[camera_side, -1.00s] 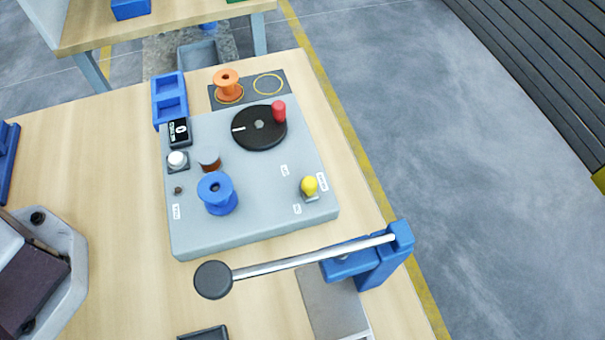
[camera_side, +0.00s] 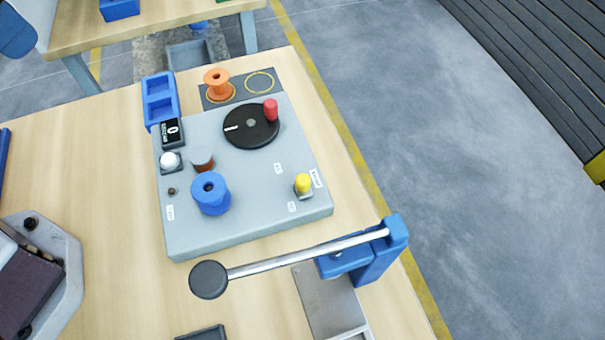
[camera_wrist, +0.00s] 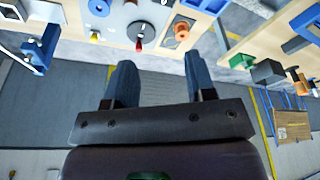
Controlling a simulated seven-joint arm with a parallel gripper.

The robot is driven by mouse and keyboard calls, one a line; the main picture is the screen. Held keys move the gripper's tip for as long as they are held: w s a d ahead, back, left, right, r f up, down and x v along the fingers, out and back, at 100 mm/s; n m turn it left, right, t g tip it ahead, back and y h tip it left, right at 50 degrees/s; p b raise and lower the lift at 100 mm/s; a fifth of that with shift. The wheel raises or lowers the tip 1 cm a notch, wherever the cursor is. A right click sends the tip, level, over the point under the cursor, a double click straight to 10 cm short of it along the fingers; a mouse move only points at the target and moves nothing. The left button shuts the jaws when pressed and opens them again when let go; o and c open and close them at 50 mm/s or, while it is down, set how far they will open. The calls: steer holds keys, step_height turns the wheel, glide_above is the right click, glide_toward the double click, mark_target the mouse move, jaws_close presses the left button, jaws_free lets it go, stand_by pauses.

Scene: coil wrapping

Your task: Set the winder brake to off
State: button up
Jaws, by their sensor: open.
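The winder (camera_side: 240,225) is a grey box on the wooden table in the side view. Its brake appears to be the small lever with a yellow knob (camera_side: 303,183) near the front right corner, among small white labels too small to read surely. The yellow knob also shows at the top of the wrist view (camera_wrist: 95,37). A black disc (camera_side: 248,130) with a red handle (camera_side: 270,110) is on the winder's top. My gripper (camera_wrist: 160,78) is open and empty in the wrist view, its blue fingers apart and clear of the winder. I cannot identify it surely in the side view.
A blue spool (camera_side: 210,194) and a white button (camera_side: 169,160) are on the winder. A long metal lever (camera_side: 300,257) on a blue mount crosses in front of it. An orange spool (camera_side: 217,84) stands behind. A blue tray (camera_side: 160,100) is at the back left.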

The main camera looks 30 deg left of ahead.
steer(key=w+d+f+m+g, duration=0.1)
steer(key=w+d+f, duration=0.2)
steer(key=d, duration=0.3)
steer(key=w+d+f+m+g, duration=0.1)
steer(key=w+d+f, duration=0.25)
steer(key=d, duration=0.35)
steer(key=n, duration=0.4)
glide_toward(302, 179)
steer(key=shift+g+y, duration=0.3)
steer(key=shift+g, duration=0.1)
steer(key=f, duration=1)
steer(key=shift+w+d+f, duration=0.2)
steer(key=shift+w+d, duration=0.1)
steer(key=shift+w, duration=0.05)
jaws_close()
